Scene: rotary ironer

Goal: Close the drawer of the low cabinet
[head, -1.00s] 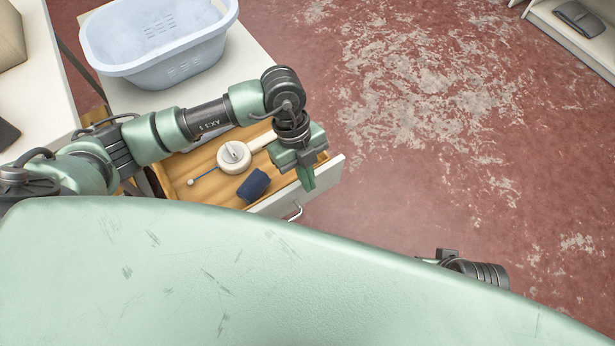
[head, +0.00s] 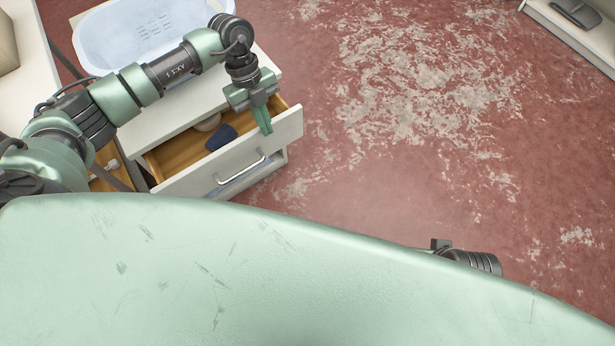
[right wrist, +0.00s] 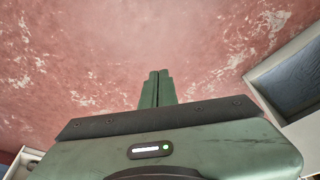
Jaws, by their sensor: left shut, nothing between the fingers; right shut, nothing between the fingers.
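The low cabinet (head: 150,117) stands at the upper left in the head view. Its drawer (head: 212,180) is partly open, with a white front and a metal bar handle (head: 242,168). A dark blue item (head: 221,137) and part of a round pale item (head: 207,122) show inside. My left gripper (head: 266,130) is shut and empty, its fingers pointing down at the top edge of the drawer front, near its far right end; whether they touch it I cannot tell. My right gripper (right wrist: 157,76) is shut and empty in the right wrist view, over the red floor.
A white shelf unit (head: 580,38) with a dark item stands at the upper right. The worn red floor (head: 420,150) between is clear.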

